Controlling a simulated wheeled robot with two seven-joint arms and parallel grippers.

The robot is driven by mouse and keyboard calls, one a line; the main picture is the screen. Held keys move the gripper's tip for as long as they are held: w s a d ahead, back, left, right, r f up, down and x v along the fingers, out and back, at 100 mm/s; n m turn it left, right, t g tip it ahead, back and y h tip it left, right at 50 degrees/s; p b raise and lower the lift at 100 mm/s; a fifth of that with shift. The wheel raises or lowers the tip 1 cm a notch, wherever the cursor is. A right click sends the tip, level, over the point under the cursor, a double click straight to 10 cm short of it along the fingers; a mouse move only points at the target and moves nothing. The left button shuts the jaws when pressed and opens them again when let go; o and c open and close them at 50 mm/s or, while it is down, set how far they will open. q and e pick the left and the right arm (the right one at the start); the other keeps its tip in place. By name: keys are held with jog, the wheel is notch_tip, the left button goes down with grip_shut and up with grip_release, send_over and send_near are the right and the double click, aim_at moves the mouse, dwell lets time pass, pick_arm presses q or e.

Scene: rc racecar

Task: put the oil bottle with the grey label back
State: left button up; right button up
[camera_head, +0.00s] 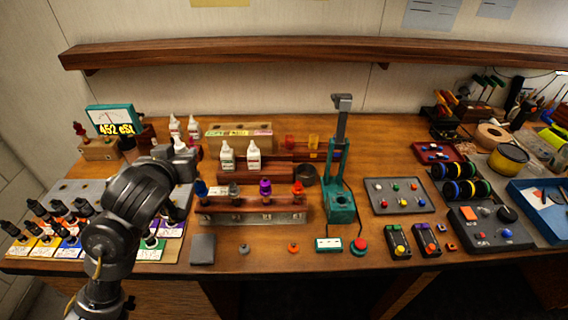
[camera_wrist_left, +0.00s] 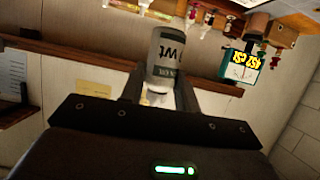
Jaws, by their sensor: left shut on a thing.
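The oil bottle with the grey label (camera_wrist_left: 167,60) is between the fingers of my left gripper (camera_wrist_left: 158,92) in the left wrist view; its label is partly readable and it appears inverted there. In the head view my left gripper (camera_head: 182,160) is shut at the left of the table, with only a bit of white bottle showing at its tip. A wooden block with coloured labels (camera_head: 240,136) and holes in its top stands to the right of it. My right gripper is not in view.
White bottles stand behind the gripper (camera_head: 193,127) and in front of the labelled block (camera_head: 253,156). A teal meter (camera_head: 111,119) is at the back left. A wall shelf (camera_head: 300,50) spans the back.

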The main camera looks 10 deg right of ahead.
pick_arm(q)
jog(key=w+d+r+m+h+p, duration=0.1)
jog(key=d+r+p, duration=0.2)
jog(key=d, duration=0.7)
jog(key=d+r+m+h+p, duration=0.1)
jog(key=d+r+p, duration=0.2)
jog(key=d, duration=0.7)
jog(key=d+f+n+y+p, duration=0.2)
jog(key=d+f+y+p, duration=0.1)
jog(key=d+f, duration=0.1)
jog(key=w+a+f+n+g+y+p, duration=0.1)
jog(key=w+a+f+n+g+y, duration=0.1)
jog(key=a+f+n+y, duration=0.2)
jog(key=f+n+y, duration=0.1)
jog(key=n+y, duration=0.2)
jog(key=shift+f+y+p, duration=0.2)
jog(key=shift+y+p, duration=0.1)
jog(key=shift+p, duration=0.05)
